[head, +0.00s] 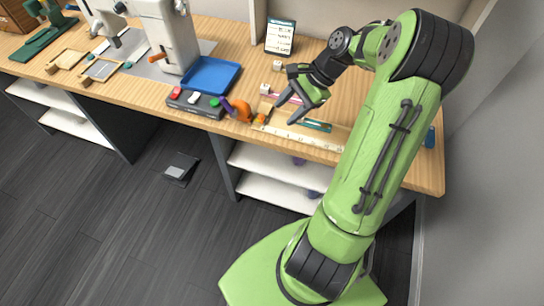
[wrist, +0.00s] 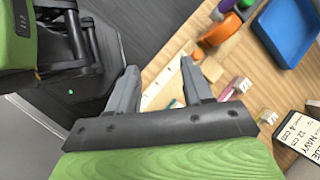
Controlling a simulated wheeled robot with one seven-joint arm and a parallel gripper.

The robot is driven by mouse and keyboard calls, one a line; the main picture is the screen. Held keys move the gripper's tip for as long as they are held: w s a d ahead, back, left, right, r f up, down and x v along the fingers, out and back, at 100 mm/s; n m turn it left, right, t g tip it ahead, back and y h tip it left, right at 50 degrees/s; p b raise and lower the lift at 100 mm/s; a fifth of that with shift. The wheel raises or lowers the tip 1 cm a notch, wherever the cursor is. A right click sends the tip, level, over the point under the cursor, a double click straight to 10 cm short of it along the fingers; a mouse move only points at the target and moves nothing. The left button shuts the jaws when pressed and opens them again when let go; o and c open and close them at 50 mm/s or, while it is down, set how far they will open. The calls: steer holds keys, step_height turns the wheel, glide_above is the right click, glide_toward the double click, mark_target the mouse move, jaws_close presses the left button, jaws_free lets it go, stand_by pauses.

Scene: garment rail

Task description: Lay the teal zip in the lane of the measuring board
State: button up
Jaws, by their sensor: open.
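The teal zip (head: 316,125) lies near the right part of the pale measuring board (head: 292,137), just behind its numbered strip. I cannot tell whether it sits in the lane or beside it. My gripper (head: 302,104) is over the board, with a fingertip close to the zip's left end. In the wrist view my gripper (wrist: 158,66) is open, its two fingers apart and nothing held between them. The board (wrist: 160,86) shows between the fingers, and a small teal piece of the zip (wrist: 173,103) shows beside the right finger, mostly hidden by my gripper.
A pink zip (head: 283,97) with a pale block lies behind the board. An orange dispenser (head: 242,110) stands left of the board, near a blue tray (head: 211,75). A label card (head: 280,37) stands at the back. A sewing machine (head: 170,40) is further left.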

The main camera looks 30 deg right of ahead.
steer(key=s+a+r+n+g+h, duration=0.1)
steer(key=s+a+r+n+h, duration=0.2)
steer(key=a+r+n, duration=0.45)
steer(key=s+a+r+n+t+h, duration=0.3)
steer(key=s+a+n, duration=0.6)
steer(key=s, duration=0.5)
steer(key=shift+a+r+n+t, duration=0.25)
steer(key=shift+r+n+t, duration=0.15)
steer(key=shift+r+n, duration=0.15)
steer(key=shift+s, duration=0.1)
